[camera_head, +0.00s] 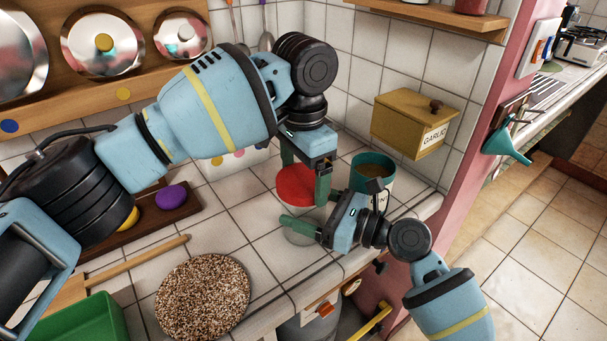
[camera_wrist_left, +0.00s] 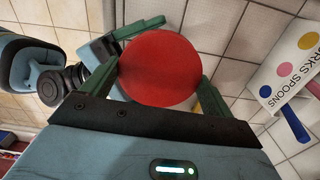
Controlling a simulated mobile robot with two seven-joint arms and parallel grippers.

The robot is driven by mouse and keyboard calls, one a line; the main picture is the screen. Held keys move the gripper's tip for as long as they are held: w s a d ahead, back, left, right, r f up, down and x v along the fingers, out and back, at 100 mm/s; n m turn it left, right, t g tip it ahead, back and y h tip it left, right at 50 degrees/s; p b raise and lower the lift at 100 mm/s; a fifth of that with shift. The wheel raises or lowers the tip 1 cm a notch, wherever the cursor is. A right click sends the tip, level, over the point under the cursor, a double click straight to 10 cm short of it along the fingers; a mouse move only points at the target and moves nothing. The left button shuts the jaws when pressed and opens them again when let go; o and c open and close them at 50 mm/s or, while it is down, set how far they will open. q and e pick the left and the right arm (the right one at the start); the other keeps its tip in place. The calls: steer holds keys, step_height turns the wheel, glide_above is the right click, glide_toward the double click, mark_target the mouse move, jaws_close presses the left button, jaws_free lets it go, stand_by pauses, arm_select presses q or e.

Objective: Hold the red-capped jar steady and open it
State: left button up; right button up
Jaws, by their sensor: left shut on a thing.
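In the left wrist view the cap (camera_wrist_left: 160,68) fills the space between the fingers. A pale, rounded glassy part of the jar (camera_head: 301,239) shows below. My right gripper (camera_head: 298,229) reaches in from the right at jar height. One green finger crosses in front of the jar; its grip is partly hidden. I cannot tell whether cap and jar touch.
A garlic box (camera_head: 412,125) is on the wall. The counter's front edge is close to my right gripper.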

mark_target(303, 179)
arm_select(q)
steer(key=shift+r, duration=1.85)
arm_select(e)
steer(key=o, duration=1.9)
steer(key=shift+o, duration=0.2)
arm_select(q)
steer(key=shift+f+b, duration=0.3)
steer(key=shift+f, duration=0.25)
arm_select(e)
steer(key=v, duration=1.2)
